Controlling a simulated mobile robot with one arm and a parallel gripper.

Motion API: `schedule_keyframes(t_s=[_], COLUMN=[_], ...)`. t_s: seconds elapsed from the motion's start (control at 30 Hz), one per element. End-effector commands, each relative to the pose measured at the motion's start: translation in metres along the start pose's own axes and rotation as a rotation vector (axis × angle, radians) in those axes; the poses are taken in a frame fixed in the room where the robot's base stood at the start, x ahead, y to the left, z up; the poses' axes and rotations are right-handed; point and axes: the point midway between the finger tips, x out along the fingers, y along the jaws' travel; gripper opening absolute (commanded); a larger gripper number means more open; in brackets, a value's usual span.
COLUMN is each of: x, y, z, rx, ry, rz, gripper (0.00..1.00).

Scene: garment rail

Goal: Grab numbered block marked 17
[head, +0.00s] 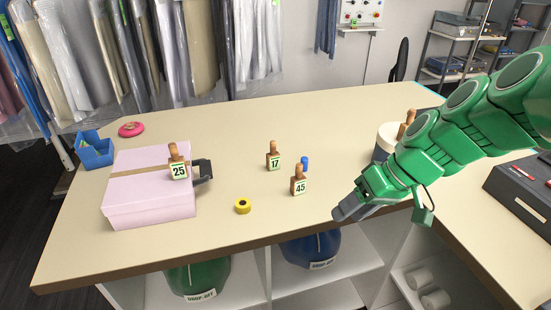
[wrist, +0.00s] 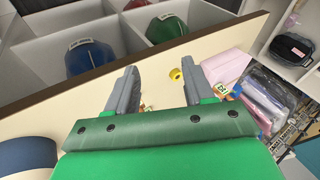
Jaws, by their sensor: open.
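The block marked 17 (head: 273,160) stands upright on the beige table, a wooden piece with a peg-like top and a white number label. The block marked 45 (head: 298,185) stands nearer and to its right. The block marked 25 (head: 178,167) stands on the pink box (head: 150,202). My gripper (head: 340,214) is near the table's front edge, right of and nearer than block 17, apart from it. In the wrist view its two grey fingers (wrist: 156,74) are spread with nothing held. A labelled block (wrist: 146,108) there is partly hidden by my gripper; its number is unreadable.
A blue object (head: 305,163) stands just behind block 45. A yellow tape roll (head: 243,206) lies near the front edge. A dark object (head: 202,170) sits beside the pink box. A white round container (head: 386,140) is at the right. Bare table lies behind block 17.

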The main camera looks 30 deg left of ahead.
Motion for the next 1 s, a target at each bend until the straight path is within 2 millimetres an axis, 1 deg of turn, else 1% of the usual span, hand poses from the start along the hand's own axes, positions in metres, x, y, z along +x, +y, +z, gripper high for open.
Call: schedule_keyframes(t_s=[0.03, 0.1, 0.4, 0.7, 0.87, 1.0], x=[0.004, 0.009, 0.031, 0.059, 0.076, 0.094], y=[0.000, 0.001, 0.006, 0.018, 0.030, 0.043], z=[-0.015, -0.036, -0.120, -0.197, -0.235, -0.266], rx=[-0.036, -0.089, -0.300, -0.480, -0.566, -0.633], ry=[0.015, 0.043, 0.171, 0.313, 0.392, 0.459], rz=[-0.023, -0.052, -0.154, -0.213, -0.220, -0.216], gripper=[0.53, 0.53, 0.53, 0.53, 0.53, 0.53])
